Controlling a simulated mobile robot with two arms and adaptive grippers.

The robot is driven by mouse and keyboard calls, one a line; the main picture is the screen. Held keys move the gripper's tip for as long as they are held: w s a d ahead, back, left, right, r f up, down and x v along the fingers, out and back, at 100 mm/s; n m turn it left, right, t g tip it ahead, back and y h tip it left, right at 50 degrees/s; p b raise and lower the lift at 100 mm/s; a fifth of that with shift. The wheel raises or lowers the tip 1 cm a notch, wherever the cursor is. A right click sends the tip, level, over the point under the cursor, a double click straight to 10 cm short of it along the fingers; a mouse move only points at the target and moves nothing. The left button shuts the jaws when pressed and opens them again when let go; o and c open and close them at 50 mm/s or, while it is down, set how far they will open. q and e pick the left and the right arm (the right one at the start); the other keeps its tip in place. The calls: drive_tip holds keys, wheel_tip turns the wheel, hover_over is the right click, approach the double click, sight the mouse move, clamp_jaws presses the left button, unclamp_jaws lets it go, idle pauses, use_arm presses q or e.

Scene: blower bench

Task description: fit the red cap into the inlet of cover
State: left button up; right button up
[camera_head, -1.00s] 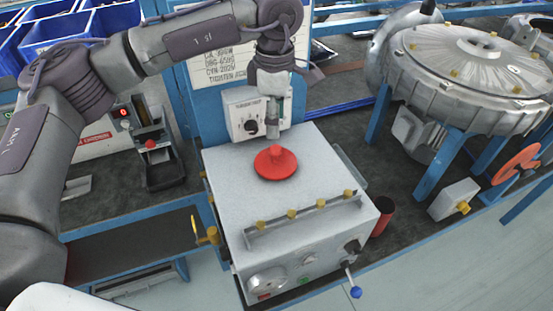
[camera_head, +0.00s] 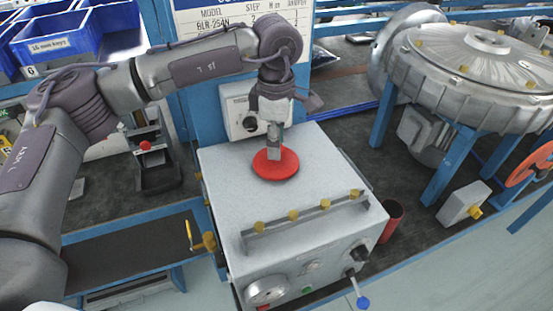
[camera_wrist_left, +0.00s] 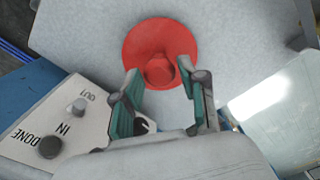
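The red cap (camera_head: 287,165), a flat disc with a raised knob, lies on top of the light grey box (camera_head: 230,185). In the left wrist view the cap (camera_wrist_left: 145,40) shows its knob between and just beyond the fingertips. My left gripper (camera_head: 274,152) points down over the cap, hiding its knob in the head view. Its two fingers (camera_wrist_left: 160,80) are apart, one on each side of the knob, with gaps visible. The round grey cover (camera_head: 470,60) with yellow bolts is on the blower at the right; its raised centre may be the inlet. My right gripper is out of view.
The box's front edge has a rail with yellow knobs (camera_head: 295,214) and a blue-tipped lever (camera_head: 362,302). A dark red cylinder (camera_head: 391,220) stands to its right. A control panel (camera_head: 240,110) is behind the box. Blue bins (camera_head: 60,45) are at far left.

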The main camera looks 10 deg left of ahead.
use_arm(q)
clamp_jaws()
drive_tip(key=shift+r, duration=0.4)
drive_tip(key=shift+r+p, duration=0.85)
drive_tip(key=shift+r, duration=0.65)
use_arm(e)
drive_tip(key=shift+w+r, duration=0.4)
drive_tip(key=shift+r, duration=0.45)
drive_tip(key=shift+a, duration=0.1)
